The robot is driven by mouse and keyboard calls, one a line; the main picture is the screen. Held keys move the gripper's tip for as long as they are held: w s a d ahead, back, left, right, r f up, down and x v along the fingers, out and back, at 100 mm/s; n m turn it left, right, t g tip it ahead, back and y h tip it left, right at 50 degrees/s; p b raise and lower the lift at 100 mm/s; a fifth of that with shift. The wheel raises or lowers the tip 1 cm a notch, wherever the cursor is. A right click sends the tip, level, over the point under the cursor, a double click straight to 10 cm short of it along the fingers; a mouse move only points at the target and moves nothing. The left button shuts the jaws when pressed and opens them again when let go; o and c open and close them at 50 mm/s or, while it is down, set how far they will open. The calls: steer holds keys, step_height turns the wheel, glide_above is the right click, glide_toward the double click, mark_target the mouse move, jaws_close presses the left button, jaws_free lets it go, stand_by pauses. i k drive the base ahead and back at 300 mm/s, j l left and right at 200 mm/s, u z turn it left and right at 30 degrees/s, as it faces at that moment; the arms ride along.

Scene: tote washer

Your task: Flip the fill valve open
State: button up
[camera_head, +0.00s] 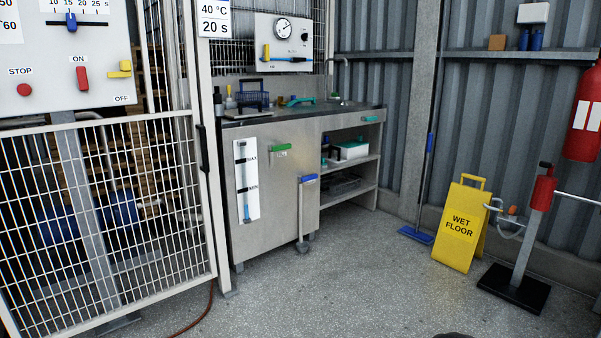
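The fill valve (279,148) appears as a green lever on the upper front of the steel cabinet (270,193). It lies roughly level, with a small label under it that seems to read FILL. Left of it is a white level gauge (246,204) marked MAX and MIN, with a blue column in its lower part. A blue lever (308,179) sits lower right, at the top of a pipe that runs down the cabinet front.
A wire-mesh fence panel (105,213) with a black handle (203,148) stands left of the cabinet. A yellow wet-floor sign (459,227) and a post on a black base (513,289) stand at right. The grey floor (340,275) before the cabinet is clear.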

mark_target(274, 148)
steer(key=i+l+u, duration=0.15)
steer(key=i, duration=0.75)
steer(key=i+u, duration=0.15)
steer(key=i, duration=0.95)
steer(key=i+l+u, duration=0.2)
steer(key=i, duration=0.85)
steer(key=j, duration=0.1)
